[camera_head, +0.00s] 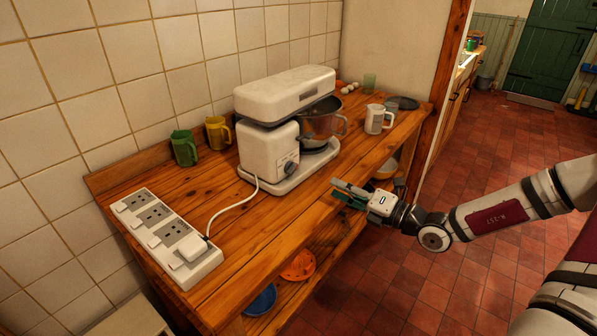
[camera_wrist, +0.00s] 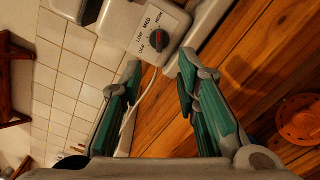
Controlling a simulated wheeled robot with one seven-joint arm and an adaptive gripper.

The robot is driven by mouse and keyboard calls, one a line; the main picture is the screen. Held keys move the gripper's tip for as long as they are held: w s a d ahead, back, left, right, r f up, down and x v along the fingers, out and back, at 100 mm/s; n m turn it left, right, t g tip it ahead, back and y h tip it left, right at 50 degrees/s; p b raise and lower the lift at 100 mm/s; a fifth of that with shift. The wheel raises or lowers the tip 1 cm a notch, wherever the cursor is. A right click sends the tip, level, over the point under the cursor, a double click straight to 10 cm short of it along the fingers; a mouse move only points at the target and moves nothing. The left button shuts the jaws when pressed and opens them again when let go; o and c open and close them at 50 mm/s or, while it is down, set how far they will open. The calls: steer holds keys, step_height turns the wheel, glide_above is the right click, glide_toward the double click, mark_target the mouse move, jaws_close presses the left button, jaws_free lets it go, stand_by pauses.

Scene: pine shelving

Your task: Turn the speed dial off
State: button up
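The speed dial (camera_wrist: 159,40) is a dark round knob on a light panel marked OFF, LOW, MED and HIGH in the wrist view. In the head view the dial (camera_head: 289,168) is on the front of a white stand mixer (camera_head: 268,150). I cannot tell which mark its pointer faces. My gripper (camera_head: 349,192) is at the front edge of the wooden counter, to the right of the dial and apart from it. In the wrist view my gripper (camera_wrist: 160,66) is open and empty, its two teal-padded fingers spread, with the dial beyond the gap between the tips.
A white power strip (camera_head: 168,235) with the mixer's cord plugged in lies at the counter's left. Bare counter (camera_head: 285,213) lies before the mixer.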

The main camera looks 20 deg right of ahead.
mark_target(296, 168)
steer(key=x, duration=1.3)
steer(key=shift+w+a+b, duration=0.15)
steer(key=shift+a+b, duration=0.05)
steer(key=shift+b, duration=0.2)
jaws_close()
